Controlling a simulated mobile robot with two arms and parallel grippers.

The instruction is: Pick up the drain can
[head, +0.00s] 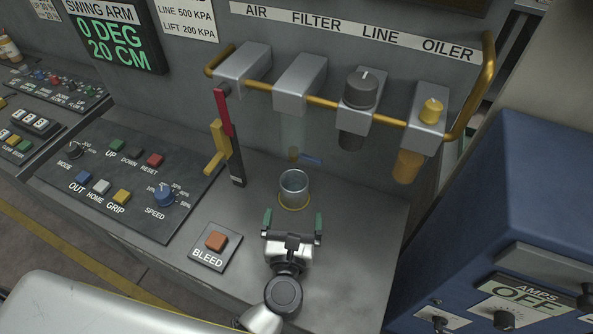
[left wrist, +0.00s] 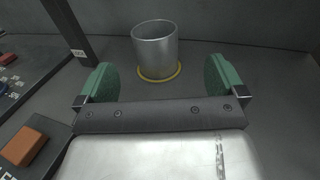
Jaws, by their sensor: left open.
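The drain can (head: 294,188) is a small open-topped metal cup. It stands upright on the grey bench inside a yellow ring (head: 295,207), below the air filter bowl. My left gripper (head: 293,224) is open, with green finger pads on either side, just in front of the can and apart from it. In the left wrist view the can (left wrist: 155,48) stands ahead of and between the two green fingers (left wrist: 160,82), slightly left of centre. Nothing is between the fingers. My right gripper is not in view.
The air filter (head: 300,80) and line units hang on a yellow pipe above the can. A red and yellow lever (head: 222,135) stands left of it. The orange BLEED button (head: 215,241) is at front left. A blue cabinet (head: 540,190) stands on the right.

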